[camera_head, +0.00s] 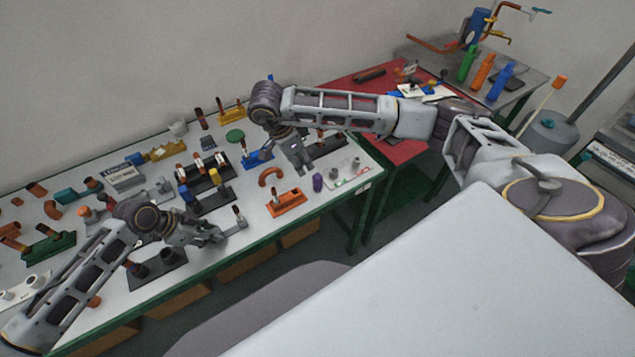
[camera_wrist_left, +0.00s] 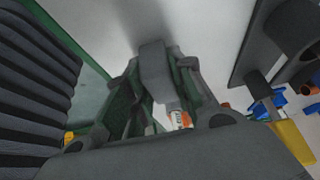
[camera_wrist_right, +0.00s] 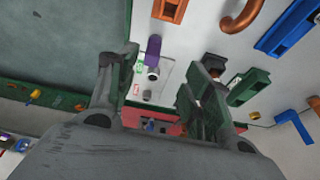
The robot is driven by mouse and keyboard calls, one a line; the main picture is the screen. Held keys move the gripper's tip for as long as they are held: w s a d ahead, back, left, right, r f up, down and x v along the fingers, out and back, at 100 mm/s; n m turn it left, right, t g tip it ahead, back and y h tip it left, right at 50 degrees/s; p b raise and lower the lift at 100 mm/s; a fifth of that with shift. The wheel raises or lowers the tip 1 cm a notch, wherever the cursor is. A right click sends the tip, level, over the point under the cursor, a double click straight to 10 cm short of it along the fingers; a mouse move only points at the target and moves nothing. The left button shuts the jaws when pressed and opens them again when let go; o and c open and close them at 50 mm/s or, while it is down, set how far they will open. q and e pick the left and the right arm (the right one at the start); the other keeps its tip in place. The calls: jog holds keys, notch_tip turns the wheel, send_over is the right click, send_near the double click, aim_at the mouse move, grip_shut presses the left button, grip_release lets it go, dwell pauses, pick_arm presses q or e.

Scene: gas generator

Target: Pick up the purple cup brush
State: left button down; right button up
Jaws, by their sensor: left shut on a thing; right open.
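The purple cup brush (camera_head: 318,182) stands at the right end of the long table, beside a small pale plate. It also shows in the right wrist view (camera_wrist_right: 153,48), beyond the fingers and roughly in line with the gap between them. My right gripper (camera_head: 304,168) is open and empty, above the table and a little left of the brush; its spread fingers show in the right wrist view (camera_wrist_right: 150,85). My left gripper (camera_head: 228,232) is near the table's front edge, shut on a grey block (camera_wrist_left: 155,72). How far the block extends is hidden by the fingers.
An orange holder (camera_head: 286,203) and a copper-coloured bent pipe (camera_head: 270,174) lie left of the brush. The pale plate (camera_head: 349,174) bears small grey pieces. The red table (camera_head: 395,150) adjoins behind on the right. Many fittings crowd the table's left half.

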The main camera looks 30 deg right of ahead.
aim_at(316, 176)
jog(key=shift+s+d+f+h, duration=0.1)
jog(key=shift+s+d+h, duration=0.45)
jog(key=shift+s+h, duration=0.05)
jog(key=shift+x, duration=3.45)
jog(key=shift+x, duration=2.6)
jog(key=shift+c, duration=0.3)
jog(key=c, duration=0.9)
